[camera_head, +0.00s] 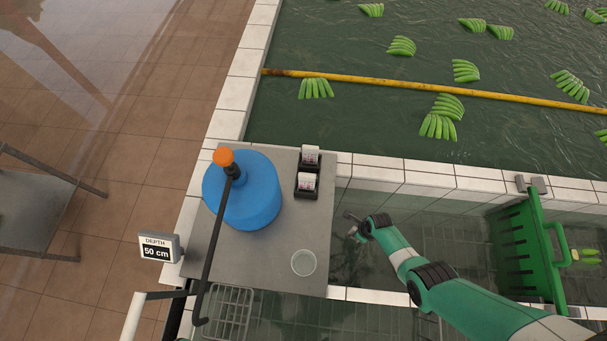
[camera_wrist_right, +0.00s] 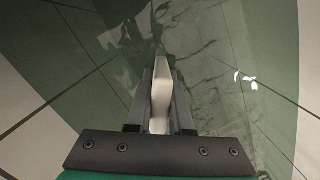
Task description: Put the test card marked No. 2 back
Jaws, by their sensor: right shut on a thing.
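My right gripper (camera_head: 353,226) is over the water trough, just right of the grey table. In the right wrist view its fingers (camera_wrist_right: 161,85) are shut on a thin pale piece (camera_wrist_right: 160,98), seen nearly edge-on. It looks like a test card, but no number is readable. A black holder (camera_head: 308,192) stands at the table's back right, with white printed cards at its rear (camera_head: 310,154) and front (camera_head: 306,181). Their numbers are too small to read. My left gripper is not in view.
A blue container (camera_head: 252,192) with an orange-capped dark pipe stands left of the holder. A clear cup (camera_head: 303,262) is near the table's front. A depth sign (camera_head: 158,248) reads 50 cm. A green crate (camera_head: 520,245) stands at right; green bananas float in the pool behind.

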